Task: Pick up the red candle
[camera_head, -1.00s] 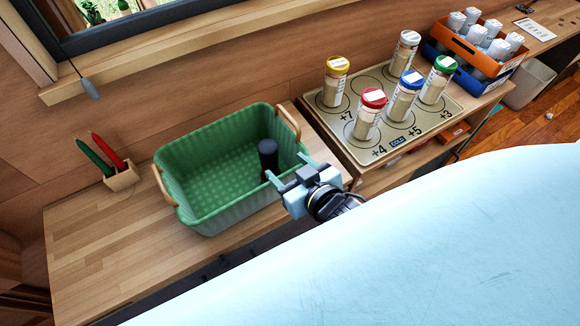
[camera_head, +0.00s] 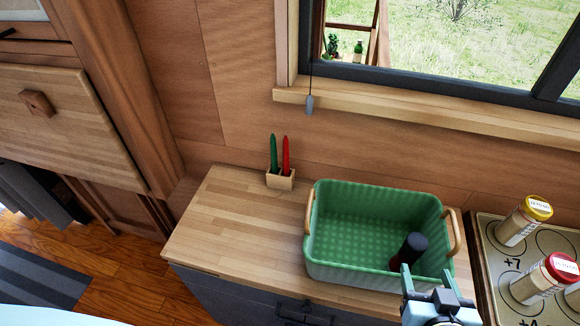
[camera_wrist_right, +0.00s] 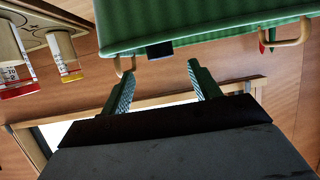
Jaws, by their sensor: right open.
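The red candle (camera_head: 286,156) stands upright beside a green candle (camera_head: 274,154) in a small wooden holder (camera_head: 281,181) at the back of the wooden counter. My right gripper (camera_head: 423,277) is at the front right of the green basket (camera_head: 330,272), well to the right of the candles, near a dark bottle (camera_head: 410,249) inside the basket. In the right wrist view, my right gripper (camera_wrist_right: 160,85) is open with nothing between its fingers. The candles show there only as small slivers at the upper right, past the basket. My left gripper is not in view.
A board with jars, one with a yellow lid (camera_head: 523,221) and one with a red lid (camera_head: 544,279), is at the right. The counter left of the basket is bare (camera_head: 235,235). A window (camera_head: 440,50) with a sill is behind.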

